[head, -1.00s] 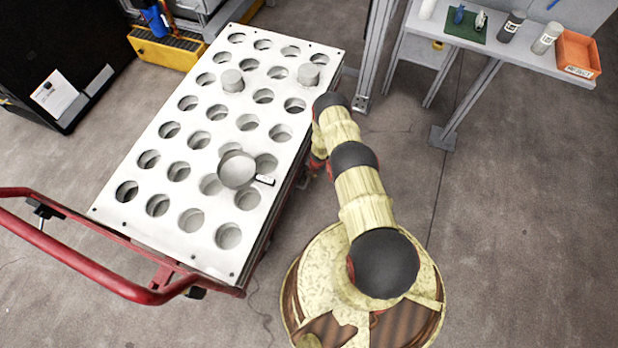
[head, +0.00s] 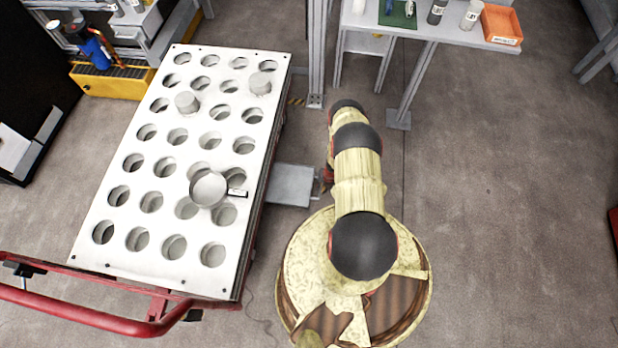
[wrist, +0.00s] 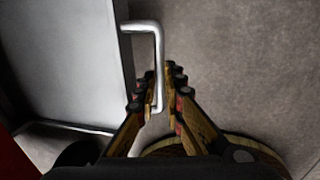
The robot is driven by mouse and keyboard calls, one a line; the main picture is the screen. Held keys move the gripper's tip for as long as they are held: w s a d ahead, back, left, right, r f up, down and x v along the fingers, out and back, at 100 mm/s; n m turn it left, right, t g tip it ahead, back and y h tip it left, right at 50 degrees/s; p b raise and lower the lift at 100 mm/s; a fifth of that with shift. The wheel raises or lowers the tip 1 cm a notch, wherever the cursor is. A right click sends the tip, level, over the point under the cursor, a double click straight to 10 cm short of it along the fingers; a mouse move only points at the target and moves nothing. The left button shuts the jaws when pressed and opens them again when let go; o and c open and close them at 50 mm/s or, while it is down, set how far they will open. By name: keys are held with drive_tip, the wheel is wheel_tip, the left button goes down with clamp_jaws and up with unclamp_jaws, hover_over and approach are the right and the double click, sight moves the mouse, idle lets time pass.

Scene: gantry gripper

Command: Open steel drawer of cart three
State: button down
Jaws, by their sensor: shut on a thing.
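The cart (head: 92,225) has a white top plate with round holes and a red push handle. Its steel drawer (head: 290,186) sticks out from the cart's right side, under the plate, in the head view. In the wrist view the grey drawer (wrist: 65,60) fills the left, with a bent metal handle (wrist: 143,27) on its right side. My gripper (wrist: 163,88) is shut on this handle, with one finger on each side of the bar. In the head view my arm hides most of the gripper, just right of the drawer.
Two grey cylinders (head: 187,102) and a pan-like round piece (head: 208,189) are on the cart top. A grey bench (head: 440,28) with an orange bin (head: 501,23) stands at the back. A metal post (head: 316,60) rises behind the cart. The floor on the right is clear.

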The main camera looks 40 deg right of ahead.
drive_tip(key=shift+s+d, duration=0.7)
drive_tip(key=shift+s, duration=0.2)
drive_tip(key=c, duration=1.9)
unclamp_jaws()
drive_tip(key=shift+s+d+r, duration=0.25)
drive_tip(key=shift+s+r, duration=0.05)
drive_tip(key=shift+r, duration=1.65)
drive_tip(key=shift+s+d+r, duration=0.2)
drive_tip(key=shift+s+r, duration=0.05)
drive_tip(key=shift+r, duration=1.7)
drive_tip(key=shift+s+d+r, duration=0.25)
drive_tip(key=shift+s+r, duration=0.05)
drive_tip(key=shift+r, duration=1.65)
